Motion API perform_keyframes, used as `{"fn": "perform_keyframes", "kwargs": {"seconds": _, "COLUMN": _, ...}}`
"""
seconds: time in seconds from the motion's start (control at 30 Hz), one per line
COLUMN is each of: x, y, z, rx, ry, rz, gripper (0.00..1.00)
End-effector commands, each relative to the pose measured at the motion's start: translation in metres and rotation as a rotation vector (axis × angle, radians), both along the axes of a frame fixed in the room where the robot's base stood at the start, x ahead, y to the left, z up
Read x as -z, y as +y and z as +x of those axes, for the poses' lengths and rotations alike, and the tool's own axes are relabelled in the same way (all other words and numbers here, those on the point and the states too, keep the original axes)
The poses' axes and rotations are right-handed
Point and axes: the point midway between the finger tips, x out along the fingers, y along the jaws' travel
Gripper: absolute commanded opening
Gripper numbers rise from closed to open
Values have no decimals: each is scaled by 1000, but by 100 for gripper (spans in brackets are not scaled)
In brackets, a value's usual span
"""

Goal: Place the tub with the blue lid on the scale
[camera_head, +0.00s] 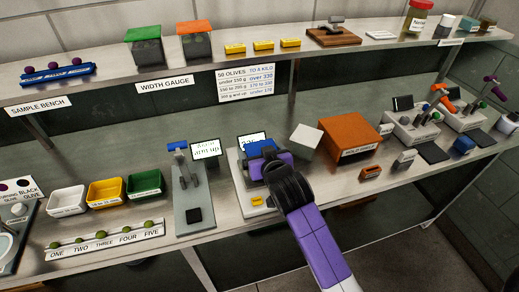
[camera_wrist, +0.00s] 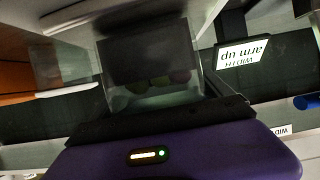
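The tub with the blue lid (camera_head: 262,146) is at the end of my gripper (camera_head: 270,157), over the scale (camera_head: 247,190). The purple gripper body covers much of it, and I cannot tell whether it touches the plate. The lit scale display (camera_head: 247,140) shows behind it, its digits partly hidden. In the wrist view, a clear tub (camera_wrist: 150,65) with several dark and green olives in it is close in front of my gripper. Its lid colour does not show there. The fingers are not clear in either view, so their opening cannot be told.
The width gauge (camera_head: 193,205) stands left of the scale. An orange box (camera_head: 348,136) and a tilted pale panel (camera_head: 305,137) are to its right. Coloured trays (camera_head: 105,192) are at left.

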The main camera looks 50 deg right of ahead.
Motion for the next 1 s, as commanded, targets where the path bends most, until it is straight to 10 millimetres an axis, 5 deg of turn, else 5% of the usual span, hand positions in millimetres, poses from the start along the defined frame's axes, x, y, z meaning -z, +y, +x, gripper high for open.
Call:
{"fn": "perform_keyframes", "kwargs": {"seconds": 0.37, "x": -5, "y": 1, "z": -1, "rx": 0, "ry": -1, "rz": -1, "gripper": 100}}
{"fn": "perform_keyframes", "kwargs": {"seconds": 1.0, "x": -45, "y": 57, "z": -84, "rx": 0, "ry": 0, "rz": 0, "gripper": 100}}
